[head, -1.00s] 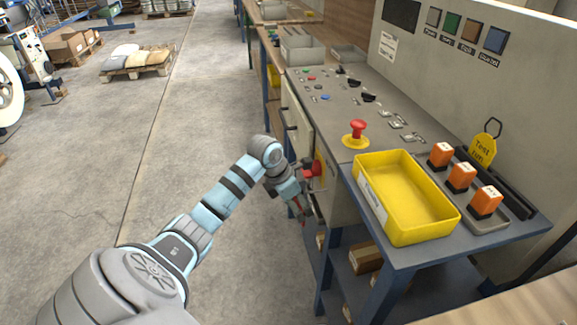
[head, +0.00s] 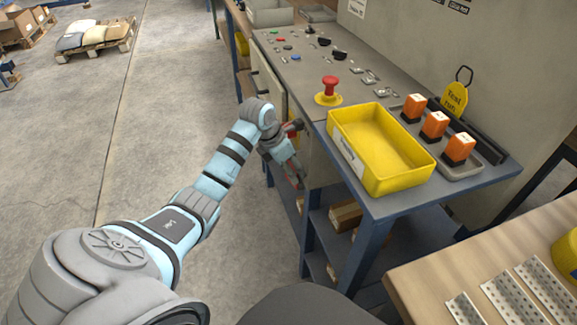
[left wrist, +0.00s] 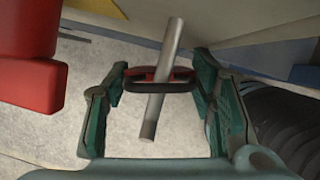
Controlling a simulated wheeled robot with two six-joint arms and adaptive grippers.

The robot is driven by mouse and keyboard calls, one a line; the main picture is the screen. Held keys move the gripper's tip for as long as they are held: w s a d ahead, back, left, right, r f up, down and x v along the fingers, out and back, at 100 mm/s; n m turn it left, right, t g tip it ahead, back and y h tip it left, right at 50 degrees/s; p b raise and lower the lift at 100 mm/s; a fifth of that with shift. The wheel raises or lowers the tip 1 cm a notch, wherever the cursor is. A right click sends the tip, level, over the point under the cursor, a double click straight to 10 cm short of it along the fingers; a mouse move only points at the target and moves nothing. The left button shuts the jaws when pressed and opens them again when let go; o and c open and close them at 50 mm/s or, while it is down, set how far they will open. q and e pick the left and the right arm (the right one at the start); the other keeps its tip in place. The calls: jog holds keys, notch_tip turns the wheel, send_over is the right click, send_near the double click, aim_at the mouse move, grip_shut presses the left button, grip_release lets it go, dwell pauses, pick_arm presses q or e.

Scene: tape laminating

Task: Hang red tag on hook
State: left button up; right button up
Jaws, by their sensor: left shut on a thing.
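My left gripper (head: 290,178) is beside the front of the control cabinet, below its top. In the left wrist view its two fingers (left wrist: 160,74) are shut on a small red tag (left wrist: 140,75) with a dark rim. A grey metal rod (left wrist: 172,45) crosses the tag between the fingers. I cannot tell whether the rod passes through the tag or just overlaps it in the picture. In the head view the tag is small and largely hidden by the gripper. No other hook can be made out near it. My right gripper is not in view.
A large red block (left wrist: 28,85) is close to the left finger in the wrist view. The control cabinet (head: 327,158) stands beside the arm. A yellow bin (head: 372,170), a red mushroom button (head: 330,86) and a yellow tag (head: 455,97) are above.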

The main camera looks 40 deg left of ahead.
pick_arm(q)
jog(key=o, duration=1.1)
jog(key=shift+w, duration=0.1)
jog(key=shift+c, duration=0.2)
